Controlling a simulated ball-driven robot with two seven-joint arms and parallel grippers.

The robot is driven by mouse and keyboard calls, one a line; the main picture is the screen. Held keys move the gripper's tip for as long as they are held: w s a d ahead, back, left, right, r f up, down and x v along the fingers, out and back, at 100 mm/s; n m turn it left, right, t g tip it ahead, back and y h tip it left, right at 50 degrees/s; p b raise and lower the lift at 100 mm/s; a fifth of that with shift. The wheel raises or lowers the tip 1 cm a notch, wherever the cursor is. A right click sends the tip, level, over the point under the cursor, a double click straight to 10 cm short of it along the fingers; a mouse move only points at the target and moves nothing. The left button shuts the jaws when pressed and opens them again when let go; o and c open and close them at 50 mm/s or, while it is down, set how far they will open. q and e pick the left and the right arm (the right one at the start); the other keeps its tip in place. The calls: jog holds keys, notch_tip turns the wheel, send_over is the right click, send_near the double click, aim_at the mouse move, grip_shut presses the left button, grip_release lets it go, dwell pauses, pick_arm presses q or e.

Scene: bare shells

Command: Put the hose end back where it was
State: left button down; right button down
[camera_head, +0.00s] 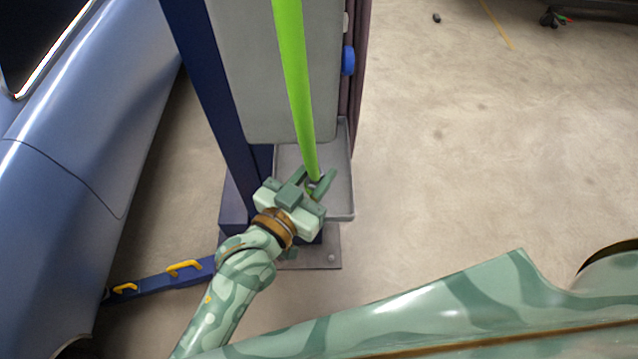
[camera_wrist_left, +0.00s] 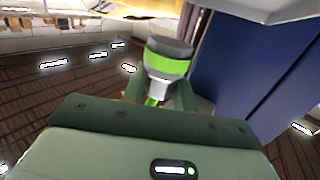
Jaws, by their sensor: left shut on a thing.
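The bright green hose (camera_head: 296,85) runs down in front of a grey panel to my left gripper (camera_head: 317,181). In the left wrist view, the hose end (camera_wrist_left: 168,66) shows as a grey and green round piece between the fingers. My left gripper is shut on it. In the head view the fingers partly hide the hose end. It is above a shallow grey tray (camera_head: 343,200) at the foot of the panel; I cannot tell how far above. My right gripper is not in view.
A grey cabinet (camera_head: 262,70) stands beside a dark blue post (camera_head: 212,85), with a blue knob (camera_head: 348,60) on its right side. A blue car (camera_head: 90,130) is at left. A low blue arm with yellow handles (camera_head: 184,268) lies near the floor. The floor at right is mostly clear.

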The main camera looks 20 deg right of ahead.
aim_at(320, 174)
pick_arm(q)
jog(key=f, duration=0.1)
jog(key=w+d+f, duration=0.1)
jog(key=w+f+b, duration=0.1)
jog(key=shift+w+d+f, duration=0.15)
jog(key=shift+d+f, duration=0.05)
jog(key=shift+d, duration=0.05)
notch_tip(320, 174, down, 3)
jog(key=shift+r+b, duration=0.1)
jog(key=shift+b, duration=0.7)
jog(key=shift+f, duration=0.6)
jog(key=c, duration=1.1)
grip_release()
